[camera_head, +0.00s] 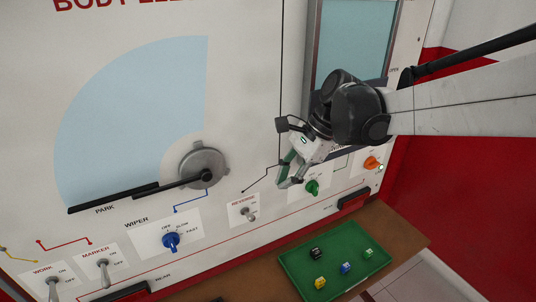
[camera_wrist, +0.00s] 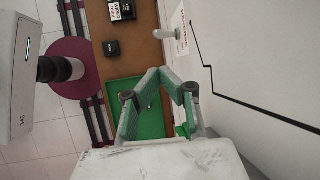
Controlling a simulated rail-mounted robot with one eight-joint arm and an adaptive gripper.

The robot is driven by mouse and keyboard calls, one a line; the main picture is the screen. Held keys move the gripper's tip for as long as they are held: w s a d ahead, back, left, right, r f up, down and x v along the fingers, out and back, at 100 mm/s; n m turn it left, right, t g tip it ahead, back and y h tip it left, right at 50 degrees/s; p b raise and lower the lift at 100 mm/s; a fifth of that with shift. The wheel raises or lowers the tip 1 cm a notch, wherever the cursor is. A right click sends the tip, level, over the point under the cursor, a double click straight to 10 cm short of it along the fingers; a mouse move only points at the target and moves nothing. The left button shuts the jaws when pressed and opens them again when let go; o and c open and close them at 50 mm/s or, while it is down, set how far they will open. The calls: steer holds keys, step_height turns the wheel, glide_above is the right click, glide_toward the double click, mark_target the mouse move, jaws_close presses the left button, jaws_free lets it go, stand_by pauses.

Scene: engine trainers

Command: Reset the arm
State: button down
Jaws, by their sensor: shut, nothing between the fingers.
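My gripper (camera_head: 288,184) hangs in front of the white trainer panel (camera_head: 120,30). Its fingers are shut with nothing between them. In the head view the fingertips appear just left of the green knob (camera_head: 312,187); I cannot tell whether they touch the panel. In the wrist view the green fingers of my gripper (camera_wrist: 162,72) come together over the green tray (camera_wrist: 152,124). My arm reaches in from the right edge of the head view and covers part of the panel's screen (camera_head: 352,45).
The tray (camera_head: 290,268) on the brown shelf (camera_head: 405,232) holds several small coloured cubes. The panel has a reverse toggle (camera_head: 248,213), blue wiper knob (camera_head: 170,241), orange knob (camera_head: 371,163) and black wiper arm (camera_head: 140,191). Red wall (camera_head: 450,190) lies at right.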

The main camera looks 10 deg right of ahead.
steer(key=s+d+n+t+h, duration=0.5)
steer(key=s+d+n+t, duration=0.2)
steer(key=s+d+n, duration=0.3)
steer(key=shift+s+d+n+h, duration=0.3)
steer(key=shift+s+n, duration=1.2)
steer(key=shift+s, duration=1)
